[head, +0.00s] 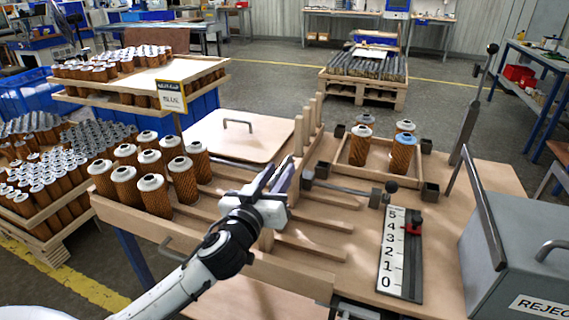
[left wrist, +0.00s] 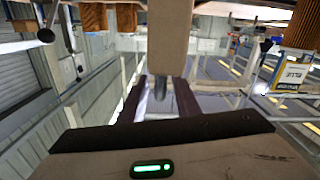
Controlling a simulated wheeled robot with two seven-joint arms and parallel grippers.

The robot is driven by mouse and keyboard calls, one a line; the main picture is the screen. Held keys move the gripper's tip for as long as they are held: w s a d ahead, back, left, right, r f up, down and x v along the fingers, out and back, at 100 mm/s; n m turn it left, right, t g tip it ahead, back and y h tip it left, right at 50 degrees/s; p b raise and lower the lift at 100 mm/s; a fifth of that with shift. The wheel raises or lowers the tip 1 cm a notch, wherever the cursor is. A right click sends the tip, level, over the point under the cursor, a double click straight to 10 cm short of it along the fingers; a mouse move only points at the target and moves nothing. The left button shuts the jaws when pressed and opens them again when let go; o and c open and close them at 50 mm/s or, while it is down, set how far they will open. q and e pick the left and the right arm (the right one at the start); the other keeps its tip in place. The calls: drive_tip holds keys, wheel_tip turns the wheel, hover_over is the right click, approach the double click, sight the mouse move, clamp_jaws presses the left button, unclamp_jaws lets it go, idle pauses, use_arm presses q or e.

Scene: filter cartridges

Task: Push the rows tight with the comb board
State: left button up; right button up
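Several brown pleated cartridges (head: 182,182) with pale caps stand upright in rows at the left end of a wooden rack with lane strips (head: 312,222). The comb board (head: 299,137), pale wood with upright posts, crosses the lanes to the right of the cartridges, with bare lanes between. My left gripper (head: 283,176) is at the middle of the board, hiding part of it. In the left wrist view, its dark fingers (left wrist: 160,98) are apart, with a grey rounded rod (left wrist: 160,90) between them and gaps beside it. A tan wooden bar (left wrist: 172,35) hangs above. My right gripper is not in view.
A wooden tray (head: 345,172) with cartridges, one blue-capped (head: 402,152), stands at the right. A number scale (head: 392,262) and grey reject box (head: 515,250) lie nearer. A flat lid with handle (head: 238,143) is behind the rack. Stocked pallets (head: 40,222) stand left.

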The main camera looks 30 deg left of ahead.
sight(289, 158)
use_arm(q)
drive_tip(key=shift+x, duration=1.8)
clamp_jaws()
